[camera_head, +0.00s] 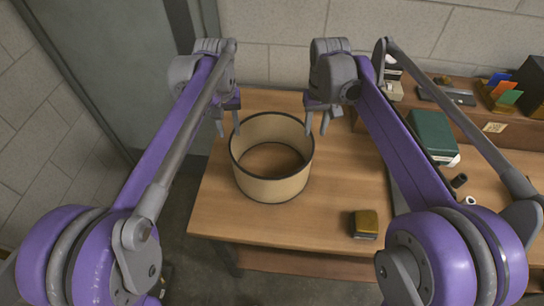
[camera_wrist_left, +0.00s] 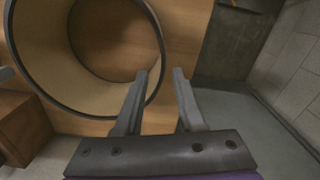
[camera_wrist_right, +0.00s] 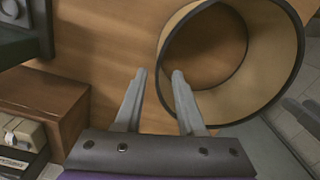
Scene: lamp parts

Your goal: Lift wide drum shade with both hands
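The wide drum shade (camera_head: 272,187) is a beige open cylinder with dark rims, standing upright on the wooden table (camera_head: 320,215). My left gripper (camera_head: 228,126) is at its upper left side, open and empty. In the left wrist view the left fingers (camera_wrist_left: 164,85) are parted, with the shade's dark rim (camera_wrist_left: 150,45) at one fingertip. My right gripper (camera_head: 316,124) is at the shade's upper right, open and empty. In the right wrist view the right fingers (camera_wrist_right: 158,85) are parted close to the shade's rim (camera_wrist_right: 163,50). Contact with the shade cannot be told.
A small yellowish-brown block (camera_head: 365,224) lies right of the shade near the front edge. A green box (camera_head: 433,135), a small dark cylinder (camera_head: 459,181) and a white ring (camera_head: 470,200) are further right. A wooden shelf (camera_head: 480,118) runs along the back. The table in front of the shade is clear.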

